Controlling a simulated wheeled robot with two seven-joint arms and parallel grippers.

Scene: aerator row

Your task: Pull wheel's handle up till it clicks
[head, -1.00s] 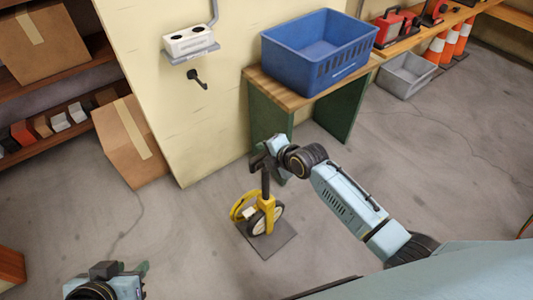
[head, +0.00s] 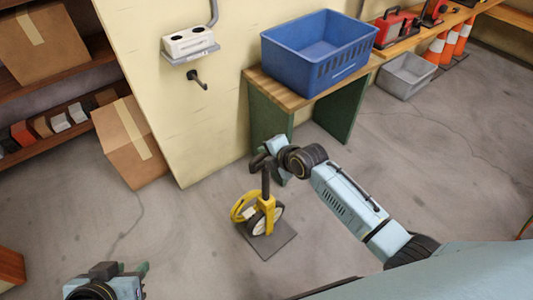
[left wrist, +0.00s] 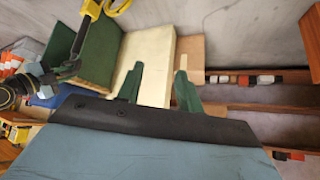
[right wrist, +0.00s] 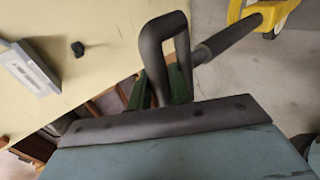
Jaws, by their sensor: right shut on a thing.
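The measuring wheel (head: 262,212) is yellow with a black tyre and stands on a dark square plate (head: 271,247) on the floor. Its dark shaft rises to a grey loop handle, which shows large in the right wrist view (right wrist: 152,50). My right gripper (head: 264,156) is at the top of the shaft. In the right wrist view its green fingers are shut on the handle, partly hidden by it. My left gripper (left wrist: 156,80) is open and empty; its green fingers are apart in the left wrist view. It is low at the left in the head view, away from the wheel.
A blue crate (head: 325,80) sits on a bench (head: 258,82) behind the wheel. A wall with a hook (head: 197,79) and a socket box (head: 190,42) stands at the left. A cardboard box (head: 130,140) is beside it. Floor around the wheel is clear.

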